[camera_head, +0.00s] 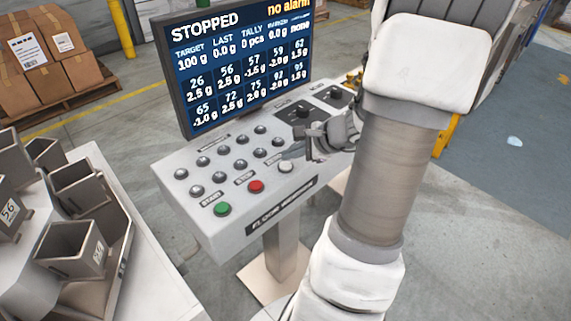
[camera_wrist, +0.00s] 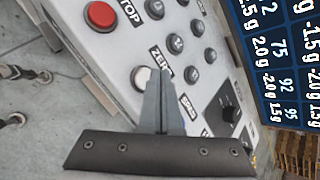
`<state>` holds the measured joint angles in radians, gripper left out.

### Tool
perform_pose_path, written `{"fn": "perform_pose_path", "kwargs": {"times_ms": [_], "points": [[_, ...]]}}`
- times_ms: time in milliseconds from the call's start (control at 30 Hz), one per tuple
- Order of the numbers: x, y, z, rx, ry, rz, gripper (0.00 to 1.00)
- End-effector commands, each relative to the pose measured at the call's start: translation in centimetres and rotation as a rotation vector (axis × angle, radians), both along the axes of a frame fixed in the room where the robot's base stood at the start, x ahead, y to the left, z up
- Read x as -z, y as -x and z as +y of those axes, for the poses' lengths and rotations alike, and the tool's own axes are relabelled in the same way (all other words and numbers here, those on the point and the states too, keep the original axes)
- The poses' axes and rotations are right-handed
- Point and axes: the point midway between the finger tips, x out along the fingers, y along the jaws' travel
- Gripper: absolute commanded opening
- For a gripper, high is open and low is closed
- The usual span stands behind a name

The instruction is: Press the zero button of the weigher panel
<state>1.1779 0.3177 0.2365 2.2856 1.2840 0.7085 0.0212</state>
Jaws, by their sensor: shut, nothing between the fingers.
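The weigher panel (camera_head: 232,225) is a grey sloped console on a post. Its zero button is the round white one (camera_head: 286,166) at the right end of the front row, right of the red stop button (camera_head: 256,187). In the wrist view the zero button (camera_wrist: 141,78) lies just left of my fingertips, with the ZERO label partly covered by them. My gripper (camera_head: 291,153) is shut and empty, its fingers over the panel close to the zero button. It also shows in the wrist view (camera_wrist: 166,76). I cannot tell whether the fingertips touch the panel.
A green start button (camera_head: 222,209) and several grey buttons (camera_head: 241,165) sit nearby, with dark knobs (camera_head: 303,112) at the back. The screen (camera_head: 240,65) reads STOPPED, no alarm. Weigher buckets (camera_head: 72,255) stand at left, cardboard boxes (camera_head: 45,60) behind.

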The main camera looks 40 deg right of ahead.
Motion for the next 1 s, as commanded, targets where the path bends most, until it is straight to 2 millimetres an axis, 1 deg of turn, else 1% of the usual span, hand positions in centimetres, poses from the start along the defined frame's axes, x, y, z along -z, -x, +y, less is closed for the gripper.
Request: {"fn": "perform_pose_path", "kwargs": {"times_ms": [433, 733, 1000], "points": [[0.02, 0.00, 0.00, 0.000, 0.000, 0.000, 0.00], [0.90, -0.01, -0.01, 0.001, 0.001, 0.001, 0.00], [0.84, -0.01, 0.00, 0.000, 0.000, 0.000, 0.00]]}}
